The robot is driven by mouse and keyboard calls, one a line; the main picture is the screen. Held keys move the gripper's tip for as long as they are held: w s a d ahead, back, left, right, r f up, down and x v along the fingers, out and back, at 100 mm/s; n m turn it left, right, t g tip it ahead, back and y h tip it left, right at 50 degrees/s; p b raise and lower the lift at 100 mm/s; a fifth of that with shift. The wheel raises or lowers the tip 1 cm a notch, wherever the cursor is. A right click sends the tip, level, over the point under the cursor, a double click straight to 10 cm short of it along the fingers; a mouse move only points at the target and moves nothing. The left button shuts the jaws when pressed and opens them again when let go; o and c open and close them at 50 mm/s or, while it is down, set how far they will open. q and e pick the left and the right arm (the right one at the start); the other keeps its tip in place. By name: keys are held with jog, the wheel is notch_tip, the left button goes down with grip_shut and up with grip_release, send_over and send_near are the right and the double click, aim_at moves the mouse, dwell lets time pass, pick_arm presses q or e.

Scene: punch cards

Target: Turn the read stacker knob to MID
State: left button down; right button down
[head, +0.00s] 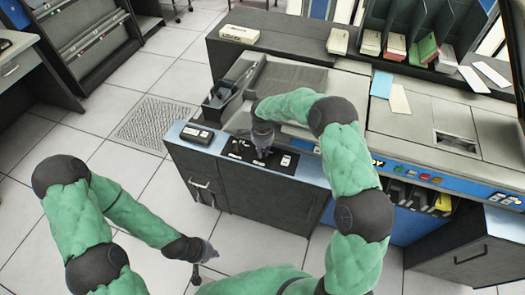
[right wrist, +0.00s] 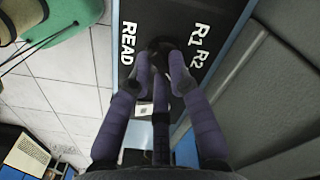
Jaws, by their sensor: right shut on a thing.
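The black read stacker knob (right wrist: 159,44) is on a dark panel (right wrist: 131,68), mostly hidden by my fingers in the right wrist view. The white word READ is left of it and R1 and R2 are right of it. No MID label can be made out, and the knob's pointer is hidden. My right gripper (right wrist: 161,62) is shut on the knob. In the head view my right gripper (head: 262,151) reaches down to the panel on the machine's left end. My left gripper (head: 202,262) hangs low over the floor, away from the machine; its fingers are too small to read.
A small dark box (head: 197,133) sits left of the panel. A clear-covered hopper (head: 287,78) stands behind it. Card stacks (head: 395,46) stand in dark racks at the back right. A row of coloured buttons (head: 408,174) runs along the machine's front. Floor at left is open.

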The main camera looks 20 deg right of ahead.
jog(key=c, duration=1.1)
grip_release()
jog(key=shift+c, duration=0.2)
notch_tip(320, 180, up, 12)
